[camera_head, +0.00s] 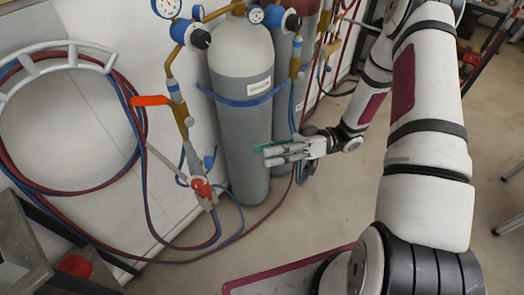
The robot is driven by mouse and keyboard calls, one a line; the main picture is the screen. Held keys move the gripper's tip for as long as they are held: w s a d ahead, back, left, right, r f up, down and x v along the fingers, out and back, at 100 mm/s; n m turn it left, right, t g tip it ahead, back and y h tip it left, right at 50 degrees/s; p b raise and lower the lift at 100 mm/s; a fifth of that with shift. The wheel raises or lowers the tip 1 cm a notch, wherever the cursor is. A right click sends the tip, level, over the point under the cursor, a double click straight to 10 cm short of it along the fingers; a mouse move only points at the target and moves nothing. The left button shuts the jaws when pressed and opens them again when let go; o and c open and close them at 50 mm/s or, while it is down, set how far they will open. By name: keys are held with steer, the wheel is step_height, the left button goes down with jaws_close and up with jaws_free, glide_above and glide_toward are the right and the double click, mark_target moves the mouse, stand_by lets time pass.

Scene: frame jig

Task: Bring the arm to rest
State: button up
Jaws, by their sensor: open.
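My arm comes in from the upper right, with its white and dark red links bent. It ends in my gripper (270,153), which points left near the middle of the view. The gripper is open, and I see nothing held between its fingers. It appears in front of the lower part of a grey gas cylinder (243,115). I cannot tell how far apart the two are.
A second cylinder (284,90) stands behind the first. A torch with a red knob (202,188) hangs at left, by red and blue hoses on a hose rack (60,47). A metal bench (25,240) is at lower left. Open floor (300,215) lies below my gripper.

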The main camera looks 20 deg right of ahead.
steer(key=shift+w, duration=0.1)
stand_by(0.3)
steer(key=w+d+r+m+t+h+p, duration=0.1)
steer(key=w+r+t+h, duration=0.25)
steer(key=w+h, duration=0.35)
steer(key=w+d+r+m+t+h, duration=0.15)
steer(key=w+t+h, duration=0.3)
steer(key=w, duration=0.45)
steer(key=s+d+r+m+t+h+p, duration=0.1)
steer(key=d+r+m+t+h, duration=0.1)
steer(key=d+r+h, duration=0.4)
steer(key=d+r+m+t+h, duration=0.2)
steer(key=d+r, duration=0.1)
steer(key=r, duration=0.5)
steer(key=s+r+m+g+h+p, duration=0.1)
steer(key=s+r+m+g+h, duration=0.15)
steer(key=s, duration=0.75)
steer(key=s+r+m+g+h+p, duration=0.1)
steer(key=s+r+m, duration=0.25)
steer(key=s, duration=0.75)
steer(key=s+a+g+y, duration=0.2)
steer(key=s+a, duration=0.4)
steer(key=s, duration=0.5)
steer(key=shift+y, duration=0.5)
steer(key=shift+o, duration=0.3)
steer(key=shift+s+d+m+g, duration=0.1)
steer(key=shift+m+g, duration=0.15)
